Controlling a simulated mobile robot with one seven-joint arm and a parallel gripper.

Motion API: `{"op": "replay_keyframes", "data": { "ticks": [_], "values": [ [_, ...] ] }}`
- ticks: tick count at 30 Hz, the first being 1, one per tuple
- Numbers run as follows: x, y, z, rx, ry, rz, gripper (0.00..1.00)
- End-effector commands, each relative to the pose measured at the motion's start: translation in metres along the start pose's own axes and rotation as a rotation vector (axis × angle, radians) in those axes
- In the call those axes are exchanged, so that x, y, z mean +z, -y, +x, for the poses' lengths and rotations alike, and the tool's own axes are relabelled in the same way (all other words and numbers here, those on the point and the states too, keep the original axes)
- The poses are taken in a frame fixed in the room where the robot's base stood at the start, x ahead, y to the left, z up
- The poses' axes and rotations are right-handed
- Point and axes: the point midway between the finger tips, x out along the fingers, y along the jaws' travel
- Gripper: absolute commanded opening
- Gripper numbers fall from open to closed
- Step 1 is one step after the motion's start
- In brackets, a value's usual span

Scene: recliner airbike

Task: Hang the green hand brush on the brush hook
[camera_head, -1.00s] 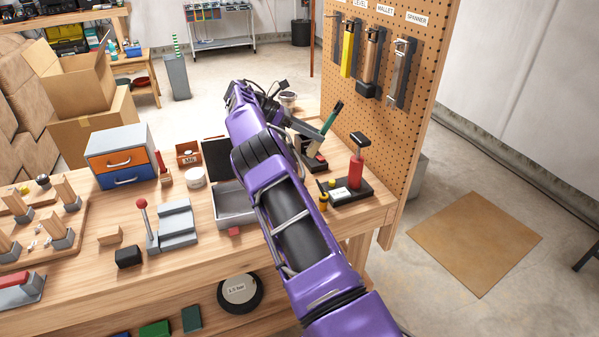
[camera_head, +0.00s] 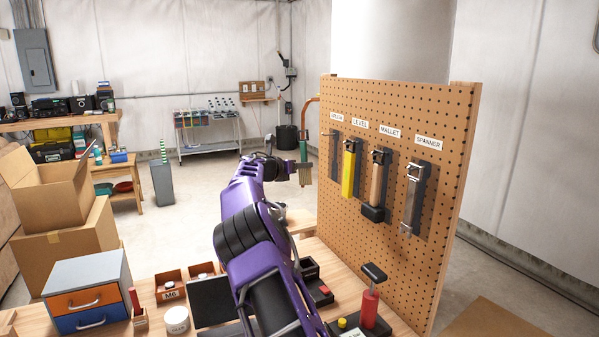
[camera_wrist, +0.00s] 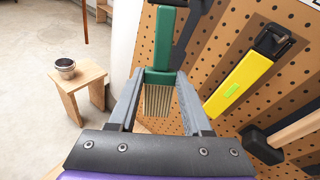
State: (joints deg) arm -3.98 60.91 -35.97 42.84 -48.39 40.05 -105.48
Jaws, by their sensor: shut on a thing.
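The green hand brush (camera_head: 304,152) is in my gripper (camera_head: 297,168), upright, with its pale bristles down, in front of the left part of the pegboard. In the wrist view the green handle (camera_wrist: 164,38) points up and the two grey fingers (camera_wrist: 160,77) close on its lower end, above the bristles. The brush hook (camera_head: 330,134) is at the pegboard's left end under the BRUSH label, and it is empty. The brush is apart from it, to its left in the head view. In the wrist view a dark backing plate is partly hidden behind the handle.
The pegboard (camera_head: 432,110) also holds a yellow level (camera_head: 349,172), a mallet (camera_head: 376,190) and a spanner (camera_head: 410,205), right of the brush hook. A red-handled tool (camera_head: 369,305) stands on the bench below. A small stool with a bowl (camera_wrist: 65,67) stands left in the wrist view.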

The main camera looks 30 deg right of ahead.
Motion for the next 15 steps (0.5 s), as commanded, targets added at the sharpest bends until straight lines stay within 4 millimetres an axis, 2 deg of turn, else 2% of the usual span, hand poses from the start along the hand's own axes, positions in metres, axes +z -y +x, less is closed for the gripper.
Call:
{"op": "replay_keyframes", "data": {
  "ticks": [15],
  "values": [
    [0.0,0.012,0.02,0.0,0.003,0.001,0.0]
  ]
}}
